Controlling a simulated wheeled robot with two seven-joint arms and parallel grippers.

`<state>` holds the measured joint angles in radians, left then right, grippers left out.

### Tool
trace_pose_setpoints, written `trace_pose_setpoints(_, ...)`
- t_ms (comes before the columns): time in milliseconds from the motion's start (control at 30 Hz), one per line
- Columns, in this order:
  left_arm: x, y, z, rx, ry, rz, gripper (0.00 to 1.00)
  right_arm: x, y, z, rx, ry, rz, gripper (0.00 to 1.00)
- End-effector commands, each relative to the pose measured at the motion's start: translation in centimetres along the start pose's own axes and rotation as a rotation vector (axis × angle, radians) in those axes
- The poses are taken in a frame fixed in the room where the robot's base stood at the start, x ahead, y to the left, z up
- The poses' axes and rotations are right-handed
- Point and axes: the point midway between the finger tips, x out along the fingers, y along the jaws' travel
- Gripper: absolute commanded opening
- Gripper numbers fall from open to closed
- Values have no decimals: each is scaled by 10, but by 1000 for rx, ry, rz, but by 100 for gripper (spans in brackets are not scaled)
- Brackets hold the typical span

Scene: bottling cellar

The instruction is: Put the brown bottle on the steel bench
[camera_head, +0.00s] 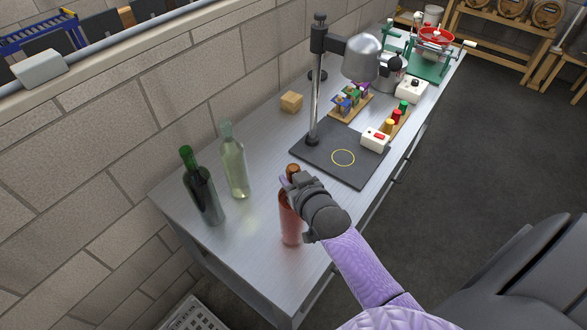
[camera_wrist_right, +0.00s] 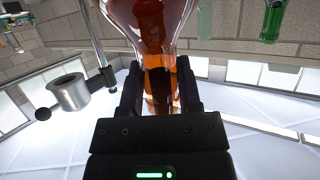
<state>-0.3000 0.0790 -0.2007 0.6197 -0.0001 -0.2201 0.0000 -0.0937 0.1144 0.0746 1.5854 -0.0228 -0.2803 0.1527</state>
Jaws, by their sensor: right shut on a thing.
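The brown bottle (camera_head: 290,222) is upright at the near end of the steel bench (camera_head: 255,262), with its base at or just above the bench top; I cannot tell whether it touches. My right gripper (camera_head: 293,183) is shut on its neck, and the cap shows above the fingers. In the right wrist view the amber bottle (camera_wrist_right: 150,18) has its neck between the two fingers (camera_wrist_right: 159,95). My left gripper is not in view.
A dark green bottle (camera_head: 203,193) and a clear pale green bottle (camera_head: 235,166) stand to the left, near the wall. A wooden block (camera_head: 291,102) and a press on a black base plate (camera_head: 355,170) are farther back. Bare bench lies around the brown bottle.

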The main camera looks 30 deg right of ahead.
Motion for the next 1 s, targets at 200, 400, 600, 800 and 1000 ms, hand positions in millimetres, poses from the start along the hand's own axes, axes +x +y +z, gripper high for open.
trace_pose_setpoints(200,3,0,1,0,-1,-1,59,4,0,8,-1,9,-1,0)
trace_pose_setpoints(400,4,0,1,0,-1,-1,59,4,0,9,0,9,-1,0)
trace_pose_setpoints(600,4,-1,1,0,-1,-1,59,4,0,12,0,1,0,79)
trace_pose_setpoints(800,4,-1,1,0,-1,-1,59,4,0,12,0,1,0,79)
trace_pose_setpoints(1000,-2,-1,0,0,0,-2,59,-10,0,10,0,0,0,79)
